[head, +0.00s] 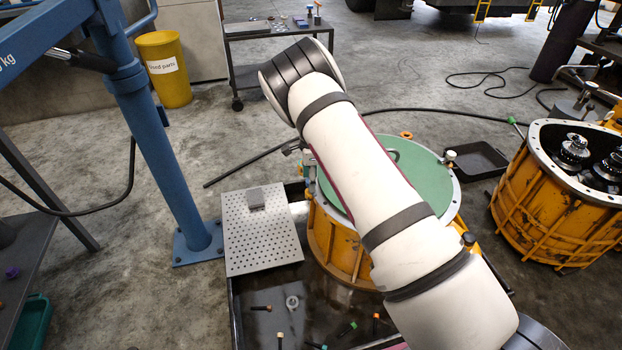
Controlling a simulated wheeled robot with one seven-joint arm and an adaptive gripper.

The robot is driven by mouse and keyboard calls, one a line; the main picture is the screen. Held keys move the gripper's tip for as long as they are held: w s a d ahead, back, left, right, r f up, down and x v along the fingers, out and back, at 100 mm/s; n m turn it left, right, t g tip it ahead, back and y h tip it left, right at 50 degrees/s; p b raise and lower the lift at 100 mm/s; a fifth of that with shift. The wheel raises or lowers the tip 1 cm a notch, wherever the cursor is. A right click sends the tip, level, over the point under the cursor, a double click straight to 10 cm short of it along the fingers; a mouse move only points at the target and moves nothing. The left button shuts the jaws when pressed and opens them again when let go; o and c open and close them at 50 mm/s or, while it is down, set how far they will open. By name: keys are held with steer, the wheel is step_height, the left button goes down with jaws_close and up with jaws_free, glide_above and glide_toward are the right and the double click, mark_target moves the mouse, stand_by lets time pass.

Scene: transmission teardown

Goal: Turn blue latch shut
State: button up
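I cannot make out a blue latch in the head view. My white arm crosses the picture from the lower right to the upper centre and hides part of the orange housing (330,235) with its green round top (408,160). A small metal fitting (306,160) shows at the housing's left rim, and a pale knob-like fitting (450,156) at its right rim. An orange piece (406,135) sits at the far rim. My gripper is not visible, so I cannot tell what it is near or touching.
A perforated metal plate (245,238) with a grey block (256,198) lies left of the housing. Loose bolts (348,328) lie in the dark tray below. A blue crane post (155,150) stands left. A second orange housing (545,215) stands right.

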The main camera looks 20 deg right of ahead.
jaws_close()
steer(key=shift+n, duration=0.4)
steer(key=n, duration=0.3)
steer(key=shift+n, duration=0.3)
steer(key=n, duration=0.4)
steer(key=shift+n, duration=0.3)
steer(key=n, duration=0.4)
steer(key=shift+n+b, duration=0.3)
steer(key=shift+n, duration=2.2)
